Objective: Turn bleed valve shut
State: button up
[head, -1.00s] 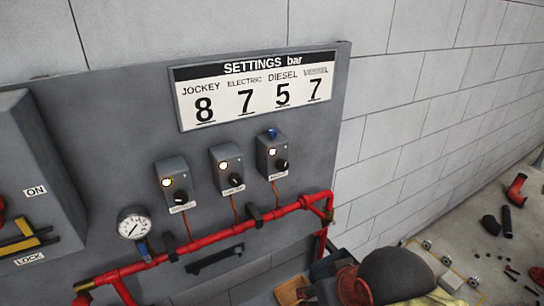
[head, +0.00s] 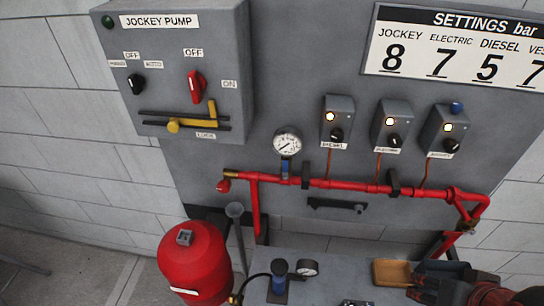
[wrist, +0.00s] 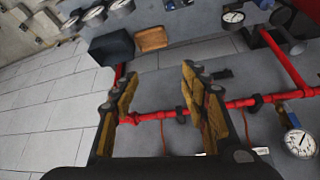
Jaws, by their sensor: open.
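I cannot tell for sure which fitting is the bleed valve. A red knob (head: 223,185) sits at the left end, by a brass piece. A blue-handled cock (head: 285,168) is under the round gauge (head: 287,142). In the wrist view, my gripper (wrist: 158,85) is open and empty, its yellow-padded fingers spread in front of the pipe (wrist: 165,114). In the head view, my arm is at the bottom right; the fingertips are not clearly visible there.
Three grey switch boxes (head: 390,124) with lit lamps stand above the pipe. The jockey pump panel (head: 175,70) is at upper left. A red tank (head: 195,262) stands below it. A wooden tray (head: 391,273) and a small gauge (head: 307,268) are low down.

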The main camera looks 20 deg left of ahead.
aim_at(223, 186)
jog(key=u, duration=1.6)
